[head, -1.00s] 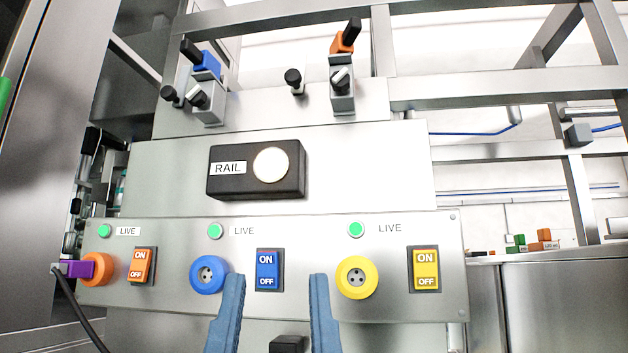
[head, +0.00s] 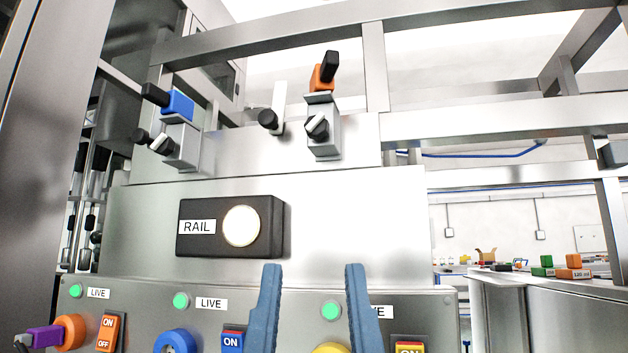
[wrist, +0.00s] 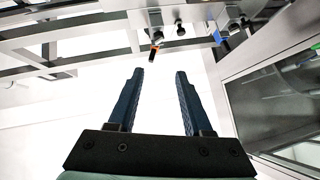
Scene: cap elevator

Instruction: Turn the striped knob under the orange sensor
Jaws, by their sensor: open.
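The orange sensor (head: 321,78) with a black head sits on a grey bracket at the upper right of the steel panel. Just under it is the black-and-white striped knob (head: 317,126) on the bracket's front. My gripper (head: 313,269) is open and empty, well below the knob in the head view, its two blue fingers pointing up. In the wrist view my gripper (wrist: 160,72) is also open, with the orange sensor (wrist: 157,37) beyond the fingertips. I cannot clearly make out the stripes in that view.
A blue sensor (head: 177,103) with a similar striped knob (head: 162,144) is at the left. A plain black knob (head: 268,119) is between the two brackets. The black RAIL box (head: 232,226) sits below. A steel frame bar (head: 480,125) runs to the right.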

